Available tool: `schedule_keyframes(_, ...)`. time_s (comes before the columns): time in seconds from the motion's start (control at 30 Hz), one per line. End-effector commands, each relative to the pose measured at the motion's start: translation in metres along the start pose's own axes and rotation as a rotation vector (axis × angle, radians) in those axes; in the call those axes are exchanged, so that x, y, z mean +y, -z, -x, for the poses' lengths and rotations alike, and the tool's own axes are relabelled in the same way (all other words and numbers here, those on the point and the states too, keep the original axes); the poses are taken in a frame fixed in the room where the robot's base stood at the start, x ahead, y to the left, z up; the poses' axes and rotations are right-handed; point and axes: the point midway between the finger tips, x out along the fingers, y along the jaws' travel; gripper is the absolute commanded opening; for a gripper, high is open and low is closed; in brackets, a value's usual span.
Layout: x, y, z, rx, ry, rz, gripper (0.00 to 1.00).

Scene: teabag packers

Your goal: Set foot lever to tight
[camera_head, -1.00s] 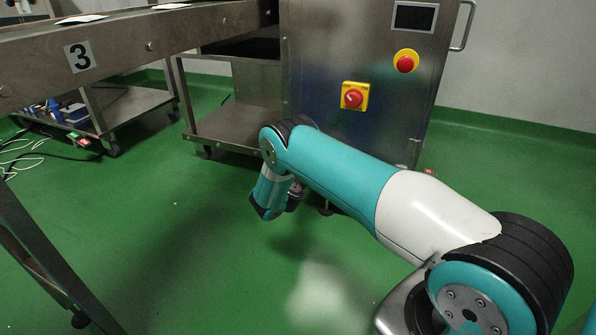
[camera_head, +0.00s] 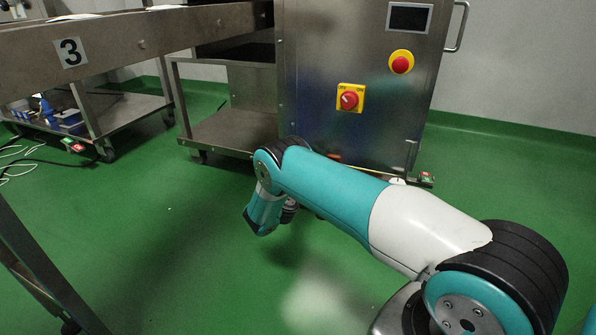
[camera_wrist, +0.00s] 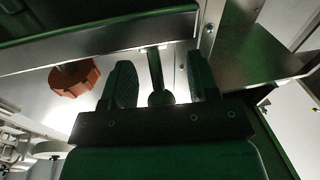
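My gripper (camera_wrist: 162,70) shows in the wrist view with its two dark fingers spread apart. A thin metal rod with a rounded end, which looks like the foot lever (camera_wrist: 156,72), shows between the fingers, with space on both sides. I cannot tell whether it is set tight or loose, nor how far it lies beyond the fingertips. In the head view my arm reaches low toward the base of the steel machine (camera_head: 310,115); my fingers and the lever are hidden there.
An orange-brown knob (camera_wrist: 74,78) is left of my fingers. A metal plate (camera_wrist: 255,55) is close on the right. The machine carries a red rotary switch (camera_head: 349,99) and a red button (camera_head: 401,63). A steel cart (camera_head: 222,130) stands left; green floor (camera_head: 160,235) is open in front.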

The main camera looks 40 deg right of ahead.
Motion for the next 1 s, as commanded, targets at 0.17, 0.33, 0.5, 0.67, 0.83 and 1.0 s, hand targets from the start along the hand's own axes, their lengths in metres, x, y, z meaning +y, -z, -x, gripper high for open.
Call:
schedule_keyframes(0.17, 0.001, 0.000, 0.000, -0.001, -0.002, 0.002, 0.54)
schedule_keyframes(0.33, 0.000, 0.001, 0.005, -0.004, -0.001, 0.003, 0.54)
schedule_keyframes(0.5, 0.000, 0.005, 0.032, -0.005, 0.003, 0.008, 0.54)
schedule_keyframes(0.67, -0.002, 0.007, 0.035, -0.002, -0.002, 0.003, 0.54)
schedule_keyframes(0.83, -0.003, 0.007, 0.042, -0.001, -0.002, 0.004, 0.54)
schedule_keyframes(1.0, -0.001, 0.007, 0.050, -0.001, -0.002, 0.003, 0.54)
